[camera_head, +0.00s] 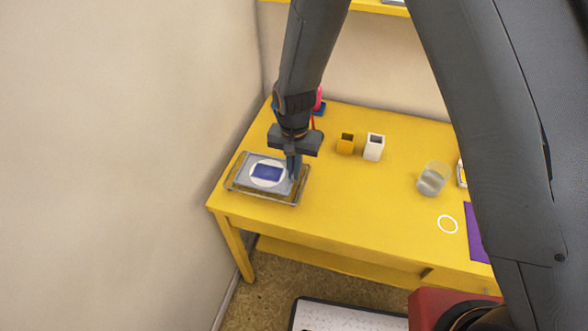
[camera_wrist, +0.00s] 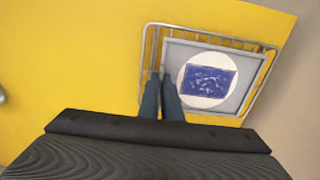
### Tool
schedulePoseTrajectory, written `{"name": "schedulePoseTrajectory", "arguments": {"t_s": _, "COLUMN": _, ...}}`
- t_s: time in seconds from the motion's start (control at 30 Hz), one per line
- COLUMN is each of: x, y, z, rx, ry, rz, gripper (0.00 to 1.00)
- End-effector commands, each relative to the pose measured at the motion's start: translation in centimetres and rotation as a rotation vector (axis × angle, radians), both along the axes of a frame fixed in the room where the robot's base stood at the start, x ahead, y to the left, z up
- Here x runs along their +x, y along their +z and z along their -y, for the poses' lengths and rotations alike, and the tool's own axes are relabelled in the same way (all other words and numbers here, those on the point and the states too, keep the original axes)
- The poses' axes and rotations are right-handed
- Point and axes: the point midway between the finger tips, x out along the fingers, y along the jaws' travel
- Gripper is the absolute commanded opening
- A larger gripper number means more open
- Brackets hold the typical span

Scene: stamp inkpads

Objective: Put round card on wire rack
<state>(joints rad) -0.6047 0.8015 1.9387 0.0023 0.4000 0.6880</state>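The round card (camera_head: 254,180) is white with a dark blue rectangle in its middle. It lies flat on a grey rectangular surface within the wire rack (camera_head: 266,201), at the left end of the yellow table. The wrist view also shows the card (camera_wrist: 207,104) and the rack's wire rim (camera_wrist: 252,42). My gripper (camera_head: 293,178) points down at the rack's right side, beside the card. In the wrist view its fingers (camera_wrist: 163,76) stand close together with a narrow gap, left of the card. I see nothing held between them. Contact with the rack cannot be told.
A clear glass (camera_head: 432,179), a white ring (camera_head: 440,218) and a purple sheet (camera_head: 475,235) are further right. A wall borders the table's left side. The table middle is clear.

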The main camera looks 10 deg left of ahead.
Motion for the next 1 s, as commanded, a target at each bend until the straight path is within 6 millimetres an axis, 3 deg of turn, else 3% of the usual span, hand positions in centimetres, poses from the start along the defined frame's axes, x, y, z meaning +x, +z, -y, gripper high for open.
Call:
{"name": "schedulePoseTrajectory", "arguments": {"t_s": 0.17, "x": 0.0, "y": -0.3, "z": 0.0, "rx": 0.000, "ry": 0.000, "rz": -0.001, "gripper": 0.00}}
{"name": "schedulePoseTrajectory", "arguments": {"t_s": 0.3, "x": 0.0, "y": -0.3, "z": 0.0, "rx": 0.000, "ry": 0.000, "rz": 0.000, "gripper": 0.23}}
{"name": "schedulePoseTrajectory", "arguments": {"t_s": 0.73, "x": 0.1, "y": 0.5, "z": 0.0, "rx": 0.001, "ry": 0.000, "rz": 0.001, "gripper": 0.23}}
{"name": "schedulePoseTrajectory", "arguments": {"t_s": 1.0, "x": 0.1, "y": 4.4, "z": -0.1, "rx": 0.002, "ry": 0.000, "rz": 0.003, "gripper": 0.23}}
